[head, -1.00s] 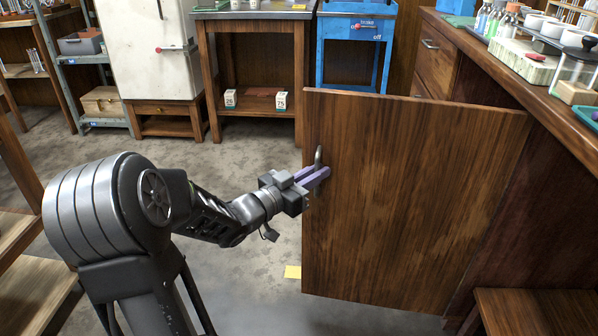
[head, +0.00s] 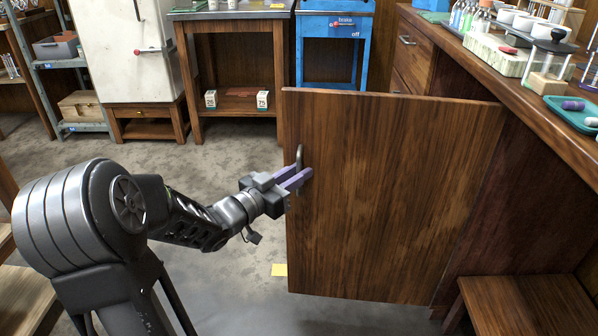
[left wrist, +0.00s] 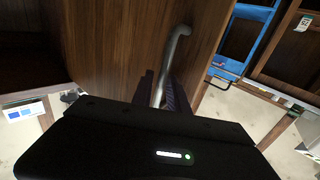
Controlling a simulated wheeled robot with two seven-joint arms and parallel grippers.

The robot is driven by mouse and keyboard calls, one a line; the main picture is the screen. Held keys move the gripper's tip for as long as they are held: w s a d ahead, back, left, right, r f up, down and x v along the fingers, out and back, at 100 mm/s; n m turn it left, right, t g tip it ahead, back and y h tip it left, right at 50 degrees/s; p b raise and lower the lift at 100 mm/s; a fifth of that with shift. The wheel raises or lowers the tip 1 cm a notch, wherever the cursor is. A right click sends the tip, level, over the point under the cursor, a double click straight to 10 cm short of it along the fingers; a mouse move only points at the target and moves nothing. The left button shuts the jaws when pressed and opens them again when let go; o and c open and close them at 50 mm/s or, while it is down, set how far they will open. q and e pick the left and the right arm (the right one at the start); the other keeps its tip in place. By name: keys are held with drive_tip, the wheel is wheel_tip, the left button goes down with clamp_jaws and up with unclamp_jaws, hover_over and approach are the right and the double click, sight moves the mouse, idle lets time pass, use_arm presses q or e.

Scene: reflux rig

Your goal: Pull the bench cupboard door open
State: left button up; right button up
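The bench cupboard door (head: 390,200) is a large brown wooden panel standing swung out from the bench front, with its right edge at the bench. A grey metal bar handle (head: 299,158) is near its left edge. My left gripper (head: 297,179) has purple fingers and is at this handle. In the left wrist view, the handle (left wrist: 175,50) runs down between the two fingers (left wrist: 160,92), which are closed about it. The door face (left wrist: 115,45) is beside them. The cupboard inside is hidden behind the door in the head view. My right gripper is out of sight.
The bench top (head: 490,75) on the right holds bottles, cups and a green tray (head: 575,113). A low wooden stool (head: 530,305) stands at the lower right. A blue cart (head: 333,45) and a wooden table (head: 240,15) stand behind.

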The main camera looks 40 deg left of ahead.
use_arm(q)
drive_tip(key=s+p, duration=0.2)
drive_tip(key=s, duration=0.5)
drive_tip(key=shift+s+a, duration=0.15)
drive_tip(key=shift+a, duration=0.2)
